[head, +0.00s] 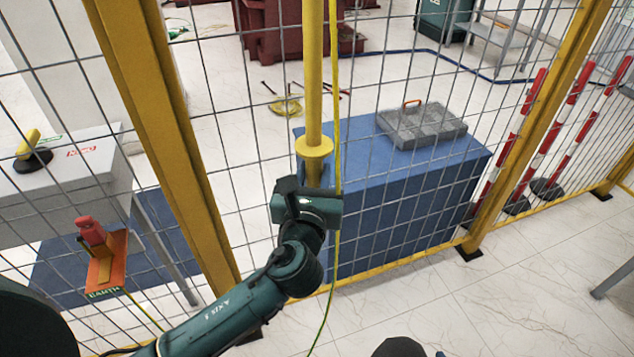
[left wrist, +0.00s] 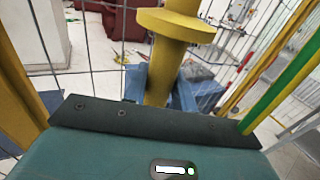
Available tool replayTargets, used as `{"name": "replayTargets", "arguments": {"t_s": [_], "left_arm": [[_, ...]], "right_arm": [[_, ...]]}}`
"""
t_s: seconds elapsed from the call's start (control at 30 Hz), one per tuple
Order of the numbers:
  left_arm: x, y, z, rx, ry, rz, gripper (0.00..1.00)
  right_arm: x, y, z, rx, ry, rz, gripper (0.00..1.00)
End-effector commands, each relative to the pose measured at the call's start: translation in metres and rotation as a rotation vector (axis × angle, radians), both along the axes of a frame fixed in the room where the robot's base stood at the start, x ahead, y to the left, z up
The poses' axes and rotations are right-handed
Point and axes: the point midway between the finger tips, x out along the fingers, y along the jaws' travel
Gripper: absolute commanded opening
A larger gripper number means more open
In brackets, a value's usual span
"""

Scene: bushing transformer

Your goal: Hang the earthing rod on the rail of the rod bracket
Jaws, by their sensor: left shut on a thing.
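The earthing rod (head: 313,80) is a thick yellow pole with a round yellow collar (head: 314,147). It stands roughly upright in front of the mesh fence and runs out of the top of the head view. My left gripper (head: 311,190) is shut on the rod just below the collar. In the left wrist view the rod (left wrist: 168,70) and its collar rise beyond the dark gripper edge (left wrist: 150,118); the fingertips are hidden. A yellow-green cable (head: 335,110) hangs close beside the rod. I cannot make out the rod bracket or its rail.
A yellow-framed mesh fence (head: 165,130) stands before me. An orange EARTH plate (head: 107,262) with a red clamp is at the left. Behind the mesh are a blue cabinet (head: 410,210) with a grey case and a grey table.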

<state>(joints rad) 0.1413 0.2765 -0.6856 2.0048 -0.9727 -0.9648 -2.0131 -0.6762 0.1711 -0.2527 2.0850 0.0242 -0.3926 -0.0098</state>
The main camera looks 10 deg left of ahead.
Motion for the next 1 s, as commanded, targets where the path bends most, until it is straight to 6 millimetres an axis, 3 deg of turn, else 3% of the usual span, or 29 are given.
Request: {"name": "replayTargets", "arguments": {"t_s": [0.83, 1.0], "left_arm": [[0.055, 0.037, 0.000, 0.002, -0.005, 0.000, 0.00], [0.054, 0.037, -0.015, 0.000, -0.002, -0.001, 0.00]], "right_arm": [[0.007, 0.009, -0.004, 0.029, -0.048, 0.025, 0.36], [0.007, 0.009, -0.011, 0.040, -0.045, 0.017, 0.36]]}}
